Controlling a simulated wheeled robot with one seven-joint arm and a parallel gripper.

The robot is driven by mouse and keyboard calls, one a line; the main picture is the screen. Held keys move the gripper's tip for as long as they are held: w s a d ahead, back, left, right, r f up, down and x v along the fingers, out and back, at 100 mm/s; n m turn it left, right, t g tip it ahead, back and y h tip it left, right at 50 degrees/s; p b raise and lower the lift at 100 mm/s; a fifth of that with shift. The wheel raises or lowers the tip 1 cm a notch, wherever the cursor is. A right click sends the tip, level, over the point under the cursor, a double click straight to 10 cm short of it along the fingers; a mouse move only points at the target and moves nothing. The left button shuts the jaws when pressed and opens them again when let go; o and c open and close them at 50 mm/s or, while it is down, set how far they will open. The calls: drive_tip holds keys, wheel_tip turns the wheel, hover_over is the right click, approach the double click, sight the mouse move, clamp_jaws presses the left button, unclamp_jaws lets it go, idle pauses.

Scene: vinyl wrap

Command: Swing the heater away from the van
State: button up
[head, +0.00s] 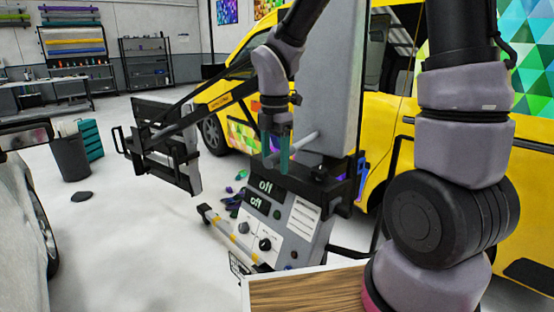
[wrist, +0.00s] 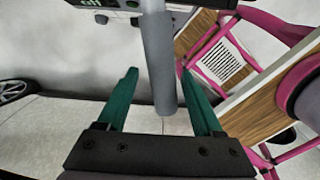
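The heater is a grey stand with a control panel (head: 262,202) that reads "off" twice, a tall grey panel (head: 332,75) and a smaller black-framed panel (head: 168,150) out on an arm to the left. The tall panel stands close in front of the yellow van (head: 440,130). A light grey bar (head: 296,143) sticks out from the heater near my gripper (head: 276,158). In the wrist view the bar (wrist: 159,60) lies between the teal fingers of my gripper (wrist: 158,75). The fingers are apart, with a gap on each side of the bar.
A wood-topped surface (head: 305,292) is close at the bottom. A light-coloured car (head: 20,230) is at the left edge. A dark bin (head: 71,158) and teal drawers (head: 90,140) stand at the back left. The floor between the car and heater is mostly clear.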

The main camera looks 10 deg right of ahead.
drive_tip(key=shift+d, duration=0.1)
drive_tip(key=shift+r, duration=5.05)
drive_tip(key=shift+d, duration=0.1)
drive_tip(key=shift+s+d+r+m, duration=0.1)
drive_tip(key=shift+d+r+m, duration=0.2)
drive_tip(key=shift+m, duration=0.2)
drive_tip(key=s+d+r+m+t+y, duration=0.1)
drive_tip(key=s+d+r+m+t, duration=0.2)
drive_tip(key=d+m, duration=0.4)
drive_tip(key=s+d+r+m+t+y, duration=0.1)
drive_tip(key=s+d+r+m+t, duration=0.3)
drive_tip(key=m, duration=1.7)
wheel_tip(320, 180, up, 2)
drive_tip(key=s+d, duration=0.1)
drive_tip(key=d, duration=0.1)
drive_tip(key=shift+s+d, duration=0.35)
drive_tip(key=shift+d, duration=0.05)
